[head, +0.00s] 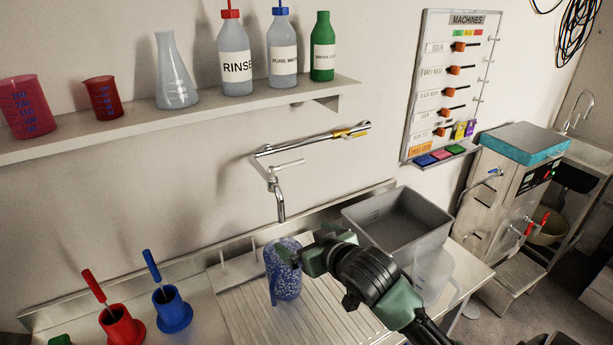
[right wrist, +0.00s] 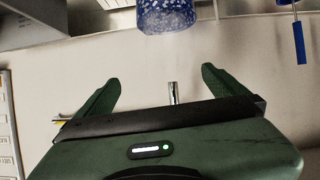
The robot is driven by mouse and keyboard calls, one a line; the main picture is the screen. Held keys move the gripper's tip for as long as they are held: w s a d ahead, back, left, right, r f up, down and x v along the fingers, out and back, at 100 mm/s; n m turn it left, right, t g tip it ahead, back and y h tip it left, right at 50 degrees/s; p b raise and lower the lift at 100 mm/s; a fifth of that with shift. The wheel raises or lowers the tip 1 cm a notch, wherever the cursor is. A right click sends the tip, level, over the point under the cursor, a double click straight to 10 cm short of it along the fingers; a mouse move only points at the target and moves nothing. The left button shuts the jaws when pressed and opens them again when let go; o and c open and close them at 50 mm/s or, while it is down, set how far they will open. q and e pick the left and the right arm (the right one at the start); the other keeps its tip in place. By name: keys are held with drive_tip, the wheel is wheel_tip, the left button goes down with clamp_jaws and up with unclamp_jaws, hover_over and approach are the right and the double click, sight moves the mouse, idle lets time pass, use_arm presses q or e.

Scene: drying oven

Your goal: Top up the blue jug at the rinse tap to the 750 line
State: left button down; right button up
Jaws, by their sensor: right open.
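The blue jug (head: 286,282), speckled blue and white, stands on the ribbed drainboard (head: 240,312), close below the tap spout (head: 280,205) in the head view. No water stream shows, and its level and 750 line cannot be made out. My right gripper (head: 300,250) is at the jug's upper right in the head view, partly overlapping it. In the right wrist view this gripper (right wrist: 157,80) is open with nothing between its fingertips; the jug (right wrist: 168,18) is at the top edge, cut off, and a metal spout (right wrist: 174,93) shows between the fingers. My left gripper is not in view.
A grey basin (head: 385,212) and a clear pitcher (head: 432,272) stand right of my right gripper. Red (head: 122,328) and blue (head: 172,312) holders with handled tools stand left. A shelf (head: 200,112) of bottles and beakers runs above.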

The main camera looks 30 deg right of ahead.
sight(288, 165)
drive_tip(key=w+d+r+t, duration=0.2)
drive_tip(key=w+r+t, duration=0.15)
drive_tip(key=r, duration=0.95)
drive_tip(key=w, duration=0.2)
drive_tip(key=w+p, duration=0.1)
drive_tip(key=w, duration=0.1)
drive_tip(key=w+p, duration=0.1)
drive_tip(key=w, duration=0.1)
drive_tip(key=shift+w+d+f, duration=0.1)
drive_tip(key=shift+d+f, duration=0.05)
drive_tip(key=shift+d, duration=0.25)
drive_tip(key=shift+w+f+p, duration=0.25)
drive_tip(key=shift+w+p, duration=0.05)
drive_tip(key=shift+w, duration=0.45)
